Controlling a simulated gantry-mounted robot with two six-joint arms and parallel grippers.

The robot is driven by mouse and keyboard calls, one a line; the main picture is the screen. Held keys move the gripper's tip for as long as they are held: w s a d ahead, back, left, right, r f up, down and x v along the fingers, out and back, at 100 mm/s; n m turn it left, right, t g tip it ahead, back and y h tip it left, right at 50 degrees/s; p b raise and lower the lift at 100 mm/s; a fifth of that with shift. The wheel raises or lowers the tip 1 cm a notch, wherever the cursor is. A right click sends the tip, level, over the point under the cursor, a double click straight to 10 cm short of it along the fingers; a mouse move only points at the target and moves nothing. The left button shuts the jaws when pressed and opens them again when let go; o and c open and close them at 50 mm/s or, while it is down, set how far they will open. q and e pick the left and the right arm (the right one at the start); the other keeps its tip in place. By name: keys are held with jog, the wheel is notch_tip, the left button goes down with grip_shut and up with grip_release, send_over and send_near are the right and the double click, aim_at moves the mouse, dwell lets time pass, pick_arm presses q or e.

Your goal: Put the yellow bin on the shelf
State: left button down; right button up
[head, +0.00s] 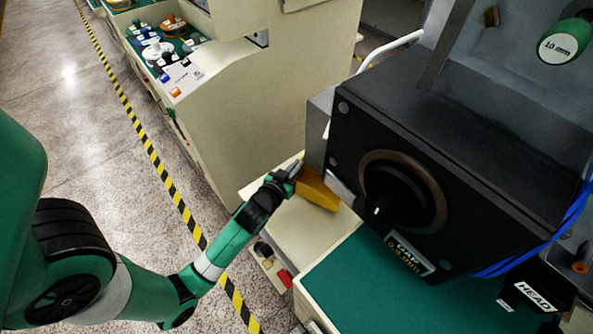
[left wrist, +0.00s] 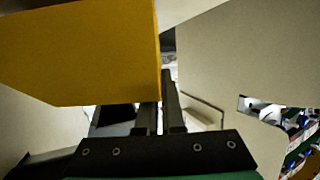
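The yellow bin (head: 318,190) is near the middle of the head view, over the cream shelf (head: 300,235) and left of the black machine. I cannot tell whether it rests on the shelf or hangs just above it. My left gripper (head: 295,170) is at the bin's upper left edge. In the left wrist view the bin (left wrist: 85,55) fills the upper left. The gripper's fingers (left wrist: 160,105) are close together at the bin's edge, one partly hidden behind it, and appear shut on its wall. My right gripper is not in view.
The black machine (head: 430,170) with a round dial stands close right of the bin. A cream cabinet (head: 255,120) rises behind. A green work surface (head: 370,285) lies in front. A red item (head: 285,278) sits on a lower level. The floor at left is clear.

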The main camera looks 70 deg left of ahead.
pick_arm(q)
jog(key=shift+s+f, duration=0.1)
jog(key=shift+f, duration=0.7)
jog(key=shift+r, duration=0.1)
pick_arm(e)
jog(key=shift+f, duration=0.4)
pick_arm(q)
jog(key=c, duration=1.1)
grip_release()
jog(key=shift+o, duration=0.2)
jog(key=shift+s+d+r, duration=0.1)
jog(key=shift+d, duration=0.05)
jog(key=p+v, duration=0.1)
jog(key=v, duration=1)
jog(key=shift+s+d+p, duration=0.2)
jog(key=shift+s+p, duration=0.1)
jog(key=shift+s, duration=0.05)
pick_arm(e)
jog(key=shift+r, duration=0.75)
